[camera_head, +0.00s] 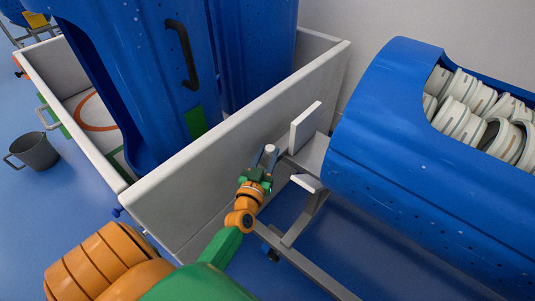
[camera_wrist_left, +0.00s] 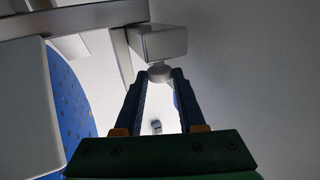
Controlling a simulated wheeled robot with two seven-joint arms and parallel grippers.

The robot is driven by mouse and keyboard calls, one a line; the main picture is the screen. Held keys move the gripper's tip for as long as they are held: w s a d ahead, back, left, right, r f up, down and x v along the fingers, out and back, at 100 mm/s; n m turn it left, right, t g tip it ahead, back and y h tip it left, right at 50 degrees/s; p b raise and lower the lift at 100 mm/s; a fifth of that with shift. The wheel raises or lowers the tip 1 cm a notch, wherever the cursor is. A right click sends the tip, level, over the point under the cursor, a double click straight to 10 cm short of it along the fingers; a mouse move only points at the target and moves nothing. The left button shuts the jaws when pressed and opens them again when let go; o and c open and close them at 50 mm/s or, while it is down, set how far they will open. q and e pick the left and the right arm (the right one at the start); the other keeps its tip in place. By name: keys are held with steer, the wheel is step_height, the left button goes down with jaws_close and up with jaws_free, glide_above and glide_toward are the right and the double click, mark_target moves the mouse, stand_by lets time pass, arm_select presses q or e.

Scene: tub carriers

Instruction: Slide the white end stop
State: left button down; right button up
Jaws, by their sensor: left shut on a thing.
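A white upright plate (camera_head: 305,127), which looks like the end stop, stands at the left end of the carrier beside the blue tub on the right. My left gripper (camera_head: 267,154) is just left of and below this plate, shut on a small pale knob (camera_head: 271,149). In the left wrist view the gripper (camera_wrist_left: 164,78) has its fingertips around the same knob (camera_wrist_left: 159,72), which sits against a pale block (camera_wrist_left: 158,43). How the knob joins the plate is hidden. My right gripper is out of view.
The blue tub (camera_head: 390,125) holds several white rings (camera_head: 462,119) and rests on a grey metal frame (camera_head: 298,224). A white-walled bin (camera_head: 245,150) with blue tubs (camera_head: 150,75) stands close left of my gripper. A grey bucket (camera_head: 34,151) is on the blue floor at far left.

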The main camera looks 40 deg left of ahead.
arm_select(q)
steer(key=shift+d, duration=0.35)
steer(key=d+p, duration=0.1)
steer(key=d, duration=0.2)
steer(key=shift+s+d, duration=0.15)
steer(key=shift+d, duration=0.15)
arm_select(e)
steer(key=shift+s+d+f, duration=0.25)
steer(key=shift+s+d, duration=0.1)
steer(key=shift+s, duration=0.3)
arm_select(q)
steer(key=c, duration=0.5)
jaws_free()
